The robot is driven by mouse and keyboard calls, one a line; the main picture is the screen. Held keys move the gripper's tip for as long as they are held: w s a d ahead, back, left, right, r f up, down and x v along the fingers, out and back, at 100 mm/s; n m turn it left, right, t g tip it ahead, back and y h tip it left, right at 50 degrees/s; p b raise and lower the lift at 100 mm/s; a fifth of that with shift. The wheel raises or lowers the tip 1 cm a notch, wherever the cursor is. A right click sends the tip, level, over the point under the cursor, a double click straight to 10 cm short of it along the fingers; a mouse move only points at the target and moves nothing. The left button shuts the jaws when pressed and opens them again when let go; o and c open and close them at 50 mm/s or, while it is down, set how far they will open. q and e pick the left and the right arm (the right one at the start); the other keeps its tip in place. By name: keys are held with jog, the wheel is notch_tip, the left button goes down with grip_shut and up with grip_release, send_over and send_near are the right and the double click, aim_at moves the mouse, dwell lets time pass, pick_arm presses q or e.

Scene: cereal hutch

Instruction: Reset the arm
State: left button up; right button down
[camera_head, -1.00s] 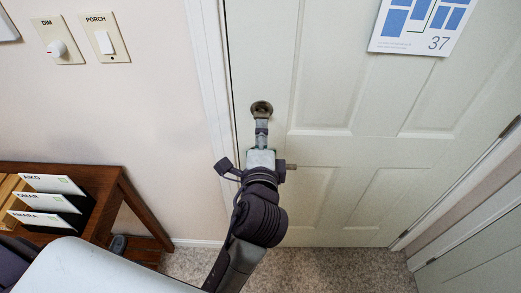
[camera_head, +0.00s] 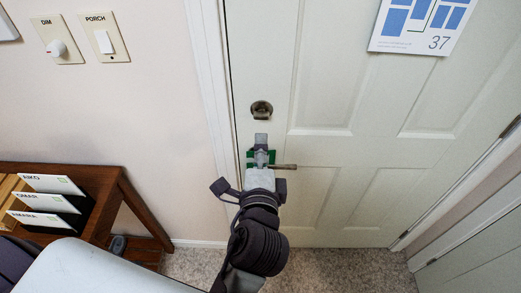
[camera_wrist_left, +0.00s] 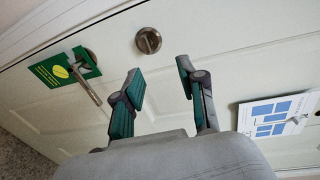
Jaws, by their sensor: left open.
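My left gripper (camera_head: 261,145) is in front of the white door, just below the round deadbolt (camera_head: 261,109) in the head view. In the left wrist view its two fingers (camera_wrist_left: 160,78) are spread apart with nothing between them. The deadbolt (camera_wrist_left: 148,41) shows beyond the fingers, clear of them. The lever handle (camera_head: 286,167) is partly hidden behind my gripper in the head view. A green hanger card (camera_wrist_left: 62,70) hangs at the handle (camera_wrist_left: 88,87). My right gripper is in neither view.
A wooden table (camera_head: 133,200) with a file holder of name cards (camera_head: 52,184) stands at the left. A DIM dial (camera_head: 58,47) and PORCH switch (camera_head: 104,41) are on the wall. A floor plan sheet (camera_head: 421,25) is on the door.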

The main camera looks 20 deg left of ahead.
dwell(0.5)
pick_arm(q)
jog(key=s+d+f+g+h, duration=0.1)
jog(key=d+f+g+h, duration=0.1)
jog(key=f, duration=1)
jog(key=s+d+f+n+g+h, duration=0.1)
jog(key=s+f+g+h, duration=0.15)
jog(key=f, duration=1.05)
jog(key=s+d+f+g+h, duration=0.1)
jog(key=d+f+g, duration=0.1)
jog(key=f, duration=1)
jog(key=s+a+f+n+g, duration=0.2)
jog(key=s+f, duration=0.3)
jog(key=f, duration=0.2)
jog(key=s+a+f+n+g, duration=0.2)
jog(key=s+a+f, duration=0.1)
jog(key=s+f, duration=0.4)
jog(key=s+a+f+n+g, duration=0.2)
jog(key=s+a+f, duration=0.3)
jog(key=s, duration=0.5)
jog(key=s+a+f+n+g, duration=0.2)
jog(key=s+a+f+n, duration=0.3)
jog(key=s, duration=0.4)
jog(key=shift+s+a+f+n, duration=0.35)
jog(key=shift+a+f, duration=0.1)
jog(key=shift+f, duration=0.45)
